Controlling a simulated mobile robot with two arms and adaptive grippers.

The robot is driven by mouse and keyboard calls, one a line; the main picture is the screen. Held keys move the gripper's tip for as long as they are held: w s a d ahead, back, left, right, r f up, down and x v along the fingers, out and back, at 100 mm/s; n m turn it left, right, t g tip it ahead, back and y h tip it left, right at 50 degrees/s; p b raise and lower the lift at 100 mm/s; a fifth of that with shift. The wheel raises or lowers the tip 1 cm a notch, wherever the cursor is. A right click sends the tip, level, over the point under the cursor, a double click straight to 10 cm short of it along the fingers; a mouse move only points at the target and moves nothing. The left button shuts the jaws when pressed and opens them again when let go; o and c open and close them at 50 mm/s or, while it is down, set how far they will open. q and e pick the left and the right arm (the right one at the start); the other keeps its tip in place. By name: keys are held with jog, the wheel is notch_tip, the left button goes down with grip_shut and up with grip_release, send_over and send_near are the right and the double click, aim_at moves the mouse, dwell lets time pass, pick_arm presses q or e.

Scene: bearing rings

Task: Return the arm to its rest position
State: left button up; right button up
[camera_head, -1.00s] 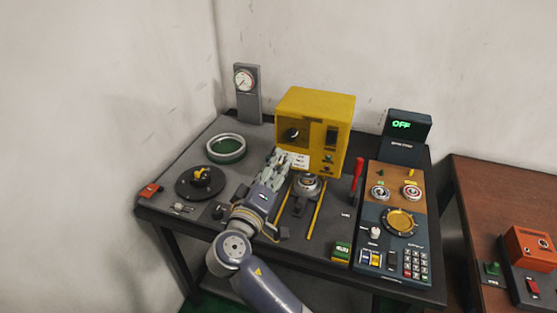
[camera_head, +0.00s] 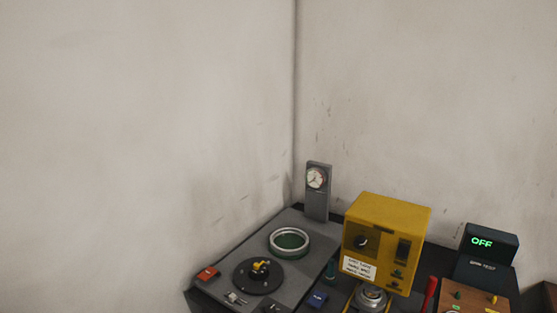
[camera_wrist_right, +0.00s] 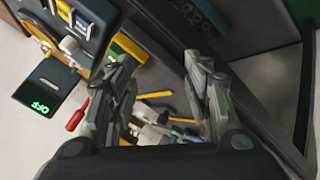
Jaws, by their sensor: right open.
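My right gripper (camera_wrist_right: 161,82) shows in the right wrist view, its two grey fingers spread apart with nothing held between them. The bench lies below it and shows through the gap between the fingers. No arm or gripper shows in the head view, and my left gripper is in neither view. A metal ring (camera_head: 289,243) with a green inside lies on the grey bench plate. A round metal piece (camera_head: 370,298) sits under the front of the yellow machine (camera_head: 388,240).
A dial gauge (camera_head: 317,190) stands at the back. A red lever (camera_head: 429,294) stands right of the machine.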

jog(key=s+a+f+g+y, duration=0.1)
jog(key=s+g+y, duration=0.15)
jog(key=s, duration=0.55)
jog(key=s+f+g+y, duration=0.2)
jog(key=s+y, duration=0.1)
jog(key=s, duration=0.6)
notch_tip(320, 180, down, 26)
jog(key=s, duration=0.1)
jog(key=s+d+f+g, duration=0.2)
jog(key=s+f, duration=1.4)
jog(key=s, duration=0.1)
jog(key=shift+d+f+h, duration=0.15)
jog(key=shift+d+h, duration=0.2)
jog(key=shift+c, duration=0.6)
